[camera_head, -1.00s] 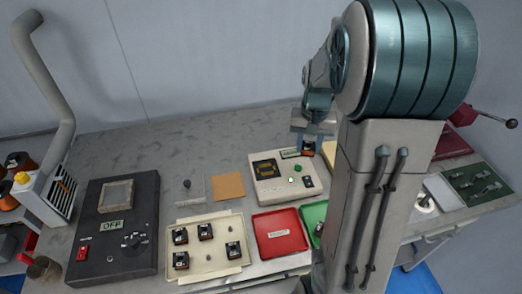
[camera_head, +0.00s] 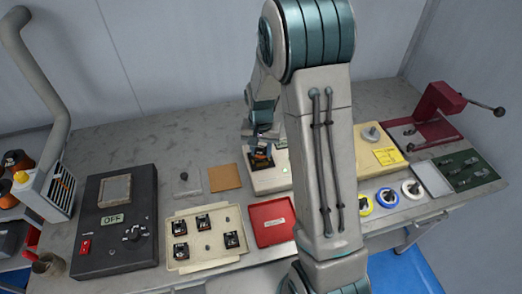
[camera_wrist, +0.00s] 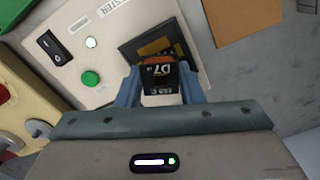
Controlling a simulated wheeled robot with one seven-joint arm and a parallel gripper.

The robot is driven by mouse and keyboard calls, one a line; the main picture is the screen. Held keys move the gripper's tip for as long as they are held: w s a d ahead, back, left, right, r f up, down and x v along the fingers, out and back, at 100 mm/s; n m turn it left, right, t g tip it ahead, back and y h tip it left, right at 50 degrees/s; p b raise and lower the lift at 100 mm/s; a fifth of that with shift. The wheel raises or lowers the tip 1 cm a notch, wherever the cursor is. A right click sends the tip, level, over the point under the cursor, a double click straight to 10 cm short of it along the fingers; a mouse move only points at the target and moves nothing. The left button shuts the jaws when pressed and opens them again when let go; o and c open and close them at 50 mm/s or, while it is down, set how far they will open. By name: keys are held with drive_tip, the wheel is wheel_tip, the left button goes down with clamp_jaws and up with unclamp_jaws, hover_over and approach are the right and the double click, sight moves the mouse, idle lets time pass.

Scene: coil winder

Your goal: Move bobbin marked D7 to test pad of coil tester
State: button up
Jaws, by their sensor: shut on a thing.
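The bobbin marked D7 (camera_wrist: 160,72) is a small black piece with an orange-brown top and white lettering. My gripper (camera_wrist: 164,88) is shut on it, with one blue-grey finger on each side. The coil tester (camera_wrist: 62,64) is a cream box with a black switch, a white light and a green button. Its test pad (camera_wrist: 128,47) is a dark square with a gold area, partly hidden behind the bobbin. In the head view my gripper (camera_head: 262,142) is over the coil tester (camera_head: 268,188). I cannot tell whether the bobbin touches the pad.
A cream tray (camera_head: 207,258) with several bobbins stands front left, beside a red tray (camera_head: 270,232). A brown square (camera_head: 224,177) lies left of the tester. A dark unit reading OFF (camera_head: 115,250) is farther left. Several coloured rings lie right of my arm, near a red press (camera_head: 440,105).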

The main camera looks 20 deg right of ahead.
drive_tip(key=shift+f, duration=0.85)
drive_tip(key=shift+f, duration=0.2)
drive_tip(key=o, duration=1)
